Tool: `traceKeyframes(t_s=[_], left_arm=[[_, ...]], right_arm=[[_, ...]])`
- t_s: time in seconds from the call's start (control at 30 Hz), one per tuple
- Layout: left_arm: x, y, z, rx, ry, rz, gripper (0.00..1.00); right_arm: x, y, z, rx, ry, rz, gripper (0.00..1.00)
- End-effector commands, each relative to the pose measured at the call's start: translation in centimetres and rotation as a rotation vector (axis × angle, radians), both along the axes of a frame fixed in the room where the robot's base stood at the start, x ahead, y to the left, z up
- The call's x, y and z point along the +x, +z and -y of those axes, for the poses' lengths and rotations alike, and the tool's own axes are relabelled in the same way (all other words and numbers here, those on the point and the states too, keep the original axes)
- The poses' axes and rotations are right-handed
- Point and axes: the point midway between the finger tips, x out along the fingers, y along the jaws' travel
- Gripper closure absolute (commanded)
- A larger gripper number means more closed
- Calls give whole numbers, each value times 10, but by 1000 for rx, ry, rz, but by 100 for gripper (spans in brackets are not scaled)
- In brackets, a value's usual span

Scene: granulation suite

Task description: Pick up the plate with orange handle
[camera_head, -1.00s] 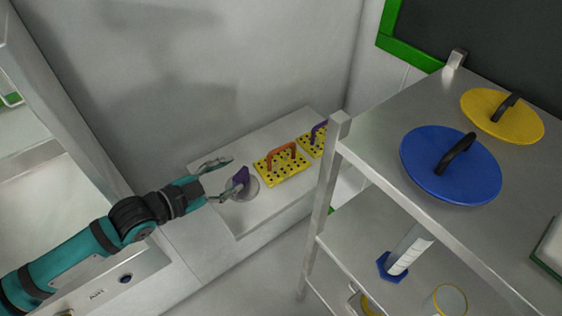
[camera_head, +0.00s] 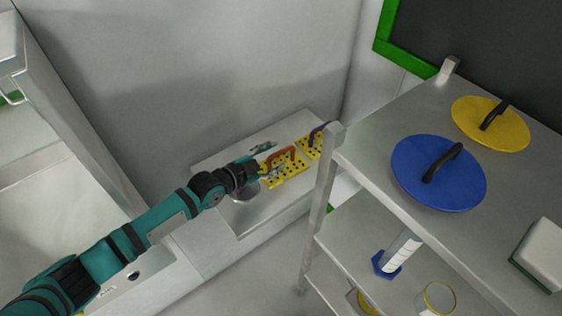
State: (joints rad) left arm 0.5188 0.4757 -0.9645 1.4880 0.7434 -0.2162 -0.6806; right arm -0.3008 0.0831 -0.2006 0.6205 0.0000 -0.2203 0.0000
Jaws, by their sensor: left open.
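The yellow perforated plate with the orange handle (camera_head: 294,173) lies on the grey bench at the back, in the middle of the head view. Its orange arched handle (camera_head: 280,154) stands up from it. My left gripper (camera_head: 272,158) comes in from the left, open, with its fingers at the left end of this plate and close to the handle. One finger reaches over the near side and the other is on the far side. I cannot tell whether they touch the handle. My right gripper is not in view.
A yellow plate with a purple handle (camera_head: 316,140) lies just right of it. A round grey piece (camera_head: 245,193) sits below my left wrist, partly hidden. A metal shelf post (camera_head: 327,165) stands close on the right. The shelf holds a blue lid (camera_head: 415,180) and a yellow lid (camera_head: 478,130).

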Motion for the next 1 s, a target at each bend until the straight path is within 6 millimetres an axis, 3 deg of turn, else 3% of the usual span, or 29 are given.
traceKeyframes(t_s=[0.17, 0.43, 0.8, 1.0], left_arm=[[14, -5, 14, -1, 0, 0, 52], [16, -7, 15, -1, -1, 0, 52], [15, -8, 15, 0, -1, -1, 100], [15, -9, 15, 1, -1, -3, 100]], right_arm=[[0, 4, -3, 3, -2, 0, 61], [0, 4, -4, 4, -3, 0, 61], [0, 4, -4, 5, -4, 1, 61], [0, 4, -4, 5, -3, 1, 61]])
